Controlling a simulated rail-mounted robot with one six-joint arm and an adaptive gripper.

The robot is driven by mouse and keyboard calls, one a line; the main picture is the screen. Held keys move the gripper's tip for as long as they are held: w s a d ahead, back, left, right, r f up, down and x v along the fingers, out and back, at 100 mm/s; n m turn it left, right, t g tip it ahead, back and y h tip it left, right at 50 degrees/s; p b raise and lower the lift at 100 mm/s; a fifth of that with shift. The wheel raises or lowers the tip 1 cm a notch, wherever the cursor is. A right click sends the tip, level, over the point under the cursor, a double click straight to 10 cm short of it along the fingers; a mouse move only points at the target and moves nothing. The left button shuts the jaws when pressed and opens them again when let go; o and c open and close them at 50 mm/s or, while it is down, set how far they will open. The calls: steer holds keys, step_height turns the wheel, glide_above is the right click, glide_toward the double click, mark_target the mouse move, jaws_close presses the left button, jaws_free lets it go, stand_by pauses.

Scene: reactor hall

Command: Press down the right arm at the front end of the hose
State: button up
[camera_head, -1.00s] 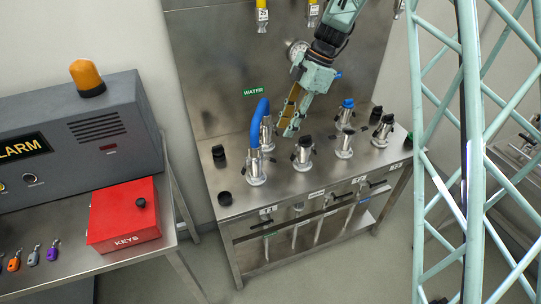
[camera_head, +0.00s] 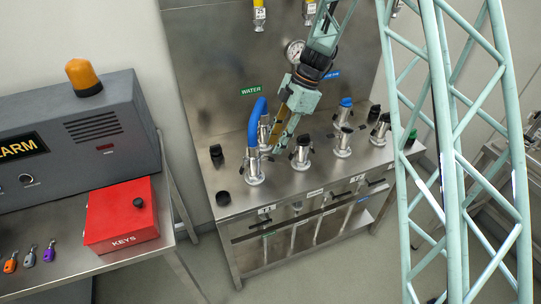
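The blue hose (camera_head: 253,125) arches between two metal couplings at the left of the steel bench. Its front end sits in the front coupling (camera_head: 254,168), which stands upright on the bench top. The small arms on this coupling are too small to tell apart clearly. My gripper (camera_head: 275,147) points down just right of the hose's front end, close to the coupling. Whether it touches cannot be told. Its fingers overlap in this view, so their opening is unclear. The rear coupling (camera_head: 264,129) is partly hidden behind the hose.
Several other metal couplings stand to the right, the nearest (camera_head: 300,153) close beside my gripper. Black caps (camera_head: 223,198) stand on the bench's left side. A green WATER label (camera_head: 251,90) is on the back panel. A red key box (camera_head: 122,215) stands on the left table.

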mark_target(269, 158)
steer(key=shift+x, duration=2.85)
steer(key=c, duration=0.8)
steer(key=shift+c, duration=0.2)
steer(key=shift+f+b, duration=0.25)
steer(key=shift+b, duration=0.7)
steer(key=y+b, duration=0.1)
steer(key=b, duration=0.3)
steer(key=shift+s+f+g+y, duration=0.1)
steer(key=shift+f+g+y, duration=0.25)
steer(key=shift+g+y, duration=0.05)
steer(key=shift+s+a+f+g+y+b, duration=0.2)
steer(key=shift+y+b, duration=0.35)
steer(key=shift+b, duration=0.7)
steer(key=shift+w+d+f+g+y+b, duration=0.1)
steer(key=shift+g+y+b, duration=0.35)
steer(key=shift+b, duration=0.8)
steer(key=shift+a+r, duration=0.1)
steer(key=o, duration=0.8)
steer(key=shift+r+t, duration=0.1)
steer(key=shift+t, duration=0.15)
